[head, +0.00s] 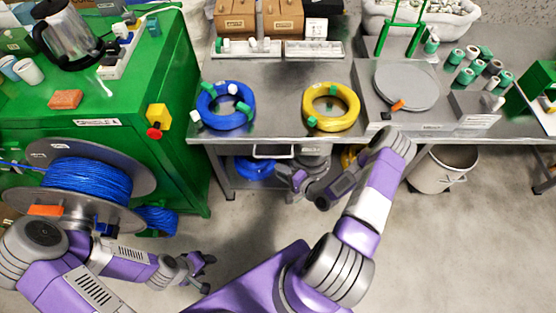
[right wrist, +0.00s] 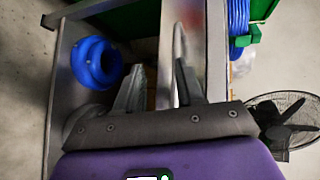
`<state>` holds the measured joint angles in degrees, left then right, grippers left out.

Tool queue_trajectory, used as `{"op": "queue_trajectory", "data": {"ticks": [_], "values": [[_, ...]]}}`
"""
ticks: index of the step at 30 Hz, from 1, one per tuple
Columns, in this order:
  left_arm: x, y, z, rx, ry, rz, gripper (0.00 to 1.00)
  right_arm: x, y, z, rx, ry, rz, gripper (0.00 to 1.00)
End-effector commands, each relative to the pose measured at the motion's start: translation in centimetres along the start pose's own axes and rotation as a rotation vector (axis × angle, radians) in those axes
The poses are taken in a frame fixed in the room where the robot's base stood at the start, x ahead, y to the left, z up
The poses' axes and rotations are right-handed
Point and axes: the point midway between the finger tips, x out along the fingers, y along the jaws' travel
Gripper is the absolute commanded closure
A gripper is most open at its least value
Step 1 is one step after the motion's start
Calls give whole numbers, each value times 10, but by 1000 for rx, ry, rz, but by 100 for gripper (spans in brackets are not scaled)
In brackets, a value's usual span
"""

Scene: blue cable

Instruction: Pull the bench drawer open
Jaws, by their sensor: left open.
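The steel bench (head: 285,130) has a drawer under its front edge with a pale bar handle (head: 273,156). The drawer looks shut, though its front is mostly hidden under the bench top. My right gripper (head: 287,178) is just below and right of the handle in the head view. In the right wrist view its fingers (right wrist: 158,85) are apart, and the handle bar (right wrist: 179,45) runs upright between them, close to the right finger; I cannot tell whether it touches. My left gripper (head: 208,271) is open and empty, low over the floor.
A blue coil (head: 226,106) and a yellow coil (head: 331,107) lie on the bench. A blue cable reel (head: 85,180) stands by the green cabinet at left. A white bin (head: 440,172) stands below the bench at right. The floor in front is clear.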

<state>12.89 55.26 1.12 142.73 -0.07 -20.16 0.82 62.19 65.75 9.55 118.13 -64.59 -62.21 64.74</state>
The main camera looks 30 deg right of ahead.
Motion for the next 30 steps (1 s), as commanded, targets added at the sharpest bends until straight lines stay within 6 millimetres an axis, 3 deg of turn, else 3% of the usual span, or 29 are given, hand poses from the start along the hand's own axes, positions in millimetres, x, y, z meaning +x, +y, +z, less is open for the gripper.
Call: {"op": "queue_trajectory", "data": {"ticks": [3,7,21,30], "values": [[2,-1,0,0,1,0,46,-16,-2,-21,74,27,-103,62],[4,-1,0,0,1,0,46,-20,-5,-28,105,27,-151,62],[17,-6,-1,0,1,0,46,43,-14,-31,105,25,-153,62],[17,-6,-1,0,1,0,46,50,-17,-31,106,27,-152,62]]}}
